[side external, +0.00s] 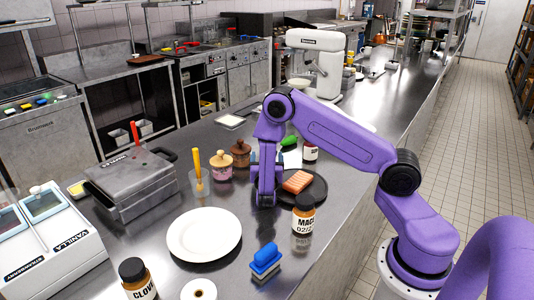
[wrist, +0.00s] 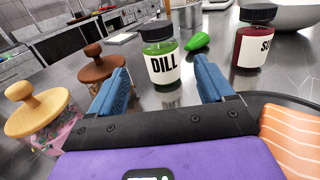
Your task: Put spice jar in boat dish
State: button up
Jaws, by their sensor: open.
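My gripper (wrist: 165,88) is open, with its two blue fingers apart and nothing held between them. A spice jar labelled DILL (wrist: 163,68), with green contents and a black cap, stands upright ahead, framed between the fingers. In the side view my arm hides much of the area behind the gripper.
A dark red jar (wrist: 255,42) stands right of the dill, near a green pepper (wrist: 198,41). Two wooden-lidded pots (side external: 241,152) (side external: 220,166) stand left. Salmon (side external: 297,181) lies on a dark plate.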

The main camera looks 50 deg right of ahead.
dwell(0.4)
jog(key=shift+w+a+r+g, duration=0.1)
jog(key=shift+a+r+g, duration=0.2)
jog(key=shift+r, duration=0.25)
jog(key=s+a+r+g+y, duration=0.2)
jog(key=a+r, duration=0.1)
jog(key=r, duration=0.3)
jog(key=x, duration=1.1)
jog(key=f+x, duration=0.1)
jog(key=x, duration=0.5)
jog(key=shift+a+f, duration=0.1)
jog(key=shift+a, duration=0.05)
jog(key=c, duration=1.3)
jog(key=shift+c, duration=0.2)
